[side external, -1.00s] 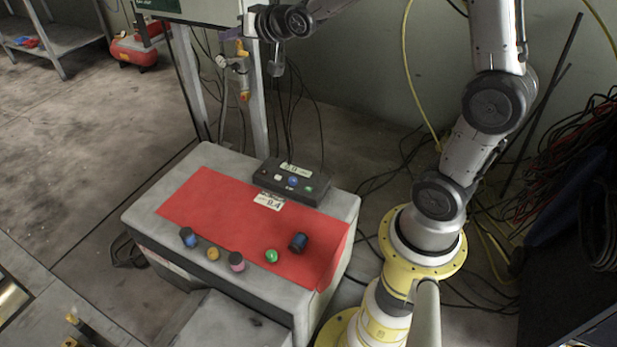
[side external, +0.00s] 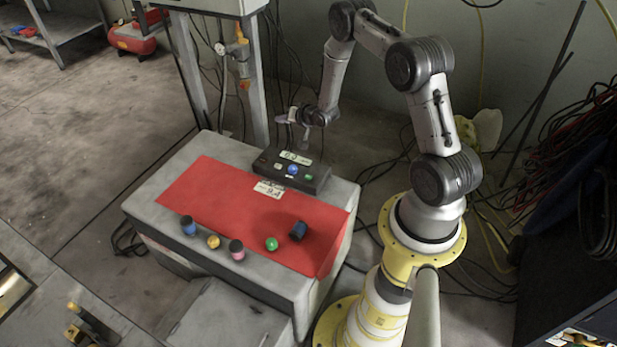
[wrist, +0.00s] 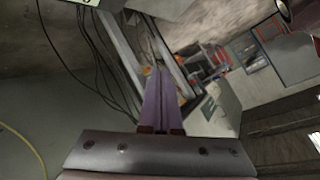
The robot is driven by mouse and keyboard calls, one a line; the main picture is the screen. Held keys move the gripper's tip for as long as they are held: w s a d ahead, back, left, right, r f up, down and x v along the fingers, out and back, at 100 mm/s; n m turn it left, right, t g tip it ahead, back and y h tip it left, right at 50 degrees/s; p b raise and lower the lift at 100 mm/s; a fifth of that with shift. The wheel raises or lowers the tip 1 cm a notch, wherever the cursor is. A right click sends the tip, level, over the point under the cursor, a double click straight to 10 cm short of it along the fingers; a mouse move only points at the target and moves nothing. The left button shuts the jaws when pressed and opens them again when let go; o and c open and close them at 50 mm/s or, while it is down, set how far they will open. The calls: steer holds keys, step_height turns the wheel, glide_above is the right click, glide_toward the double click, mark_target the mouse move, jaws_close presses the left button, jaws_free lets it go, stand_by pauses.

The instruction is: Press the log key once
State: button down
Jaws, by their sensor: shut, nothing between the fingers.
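A dark key box (side external: 318,187) with a small lit display (side external: 296,157) stands at the back of the bench. Its sloped face carries a pale key (side external: 277,166), a blue key (side external: 292,169) and a green key (side external: 309,178), plus a small red spot. The lettering is too small to tell which is the log key. My gripper (side external: 285,119) is above and behind the box in the side view, apart from it. In the wrist view its two fingers (wrist: 160,72) are together with nothing between them; the box's keys do not show there.
A red mat (side external: 225,200) covers much of the bench (side external: 150,203). A white card (side external: 268,189) reading about 9.4 lies before the box. Several small rollers, including a green one (side external: 271,243) and a yellow one (side external: 213,241), stand near the front edge. A post and hanging cables are behind.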

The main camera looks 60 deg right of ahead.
mark_target(310, 179)
steer(key=s+d+f+m+g, duration=0.1)
steer(key=s+f+g, duration=0.1)
steer(key=s+f, duration=0.7)
step_height(310, 179, down, 3)
steer(key=shift+d+r+m+g, duration=0.1)
steer(key=shift+d+m+g, duration=0.1)
steer(key=shift+m+g, duration=0.1)
steer(key=shift+f, duration=4.4)
steer(key=shift+f, duration=0.4)
